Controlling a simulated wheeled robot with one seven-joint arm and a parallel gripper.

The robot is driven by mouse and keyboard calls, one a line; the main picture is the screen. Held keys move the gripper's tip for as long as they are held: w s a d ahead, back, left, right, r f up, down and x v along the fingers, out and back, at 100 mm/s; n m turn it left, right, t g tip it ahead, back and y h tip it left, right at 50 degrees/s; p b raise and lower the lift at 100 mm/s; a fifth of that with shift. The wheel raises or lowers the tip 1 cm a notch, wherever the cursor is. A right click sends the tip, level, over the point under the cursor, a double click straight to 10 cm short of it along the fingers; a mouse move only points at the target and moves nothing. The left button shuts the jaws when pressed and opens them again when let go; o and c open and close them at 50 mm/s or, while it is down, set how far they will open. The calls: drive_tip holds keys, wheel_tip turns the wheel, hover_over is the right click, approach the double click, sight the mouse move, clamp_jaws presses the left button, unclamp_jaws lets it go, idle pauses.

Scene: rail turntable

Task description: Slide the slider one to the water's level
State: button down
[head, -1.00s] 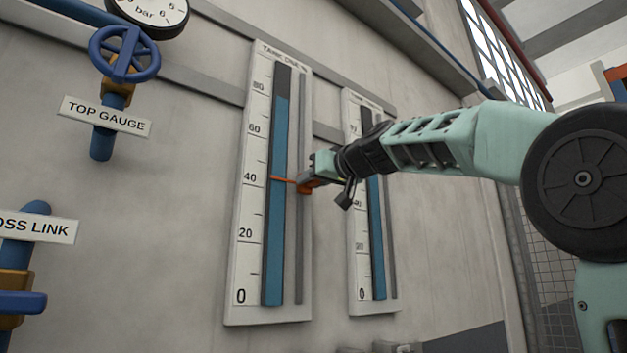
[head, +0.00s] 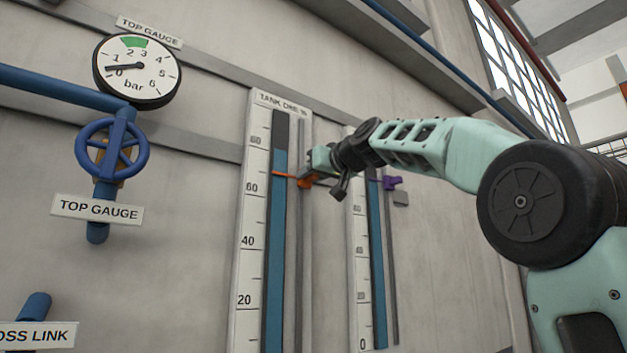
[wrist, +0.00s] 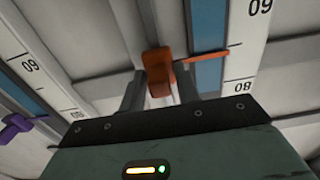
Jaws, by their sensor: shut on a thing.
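The tank one gauge is a tall white scale board (head: 250,215) with a blue water column (head: 277,235) that ends a little under the 80 mark, dark above. The orange slider one (head: 305,183) sits on the rail to the right of the column. Its thin pointer (head: 283,174) lies across the blue, above 60 and a little below the water's top. My gripper (head: 314,178) is shut on the slider from the right. In the wrist view, where the scale appears inverted, the orange slider (wrist: 158,72) is between my fingers, which partly hide the rail.
A second gauge (head: 356,240) with a purple slider (head: 392,183) stands close on the right, behind my forearm. A blue valve wheel (head: 113,149) and a round bar gauge (head: 137,71) are on the wall at left. The wall between is clear.

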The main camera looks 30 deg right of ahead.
sight(302, 156)
wheel_tip(302, 156, up, 7)
drive_tip(key=p, duration=0.4)
drive_tip(key=shift+f, duration=0.2)
drive_tip(key=c, duration=1.3)
unclamp_jaws()
drive_tip(key=shift+s, duration=0.1)
drive_tip(key=shift+s+f+b, duration=0.1)
drive_tip(key=shift+s+b, duration=0.15)
drive_tip(key=shift+b, duration=0.1)
drive_tip(key=s+b, duration=0.2)
drive_tip(key=s, duration=0.3)
drive_tip(key=s+b, duration=0.2)
drive_tip(key=s, duration=0.4)
drive_tip(key=s+b, duration=0.2)
drive_tip(key=s, duration=0.3)
drive_tip(key=shift+s+d+b, duration=0.3)
drive_tip(key=shift+s+b, duration=0.05)
drive_tip(key=shift+s, duration=0.05)
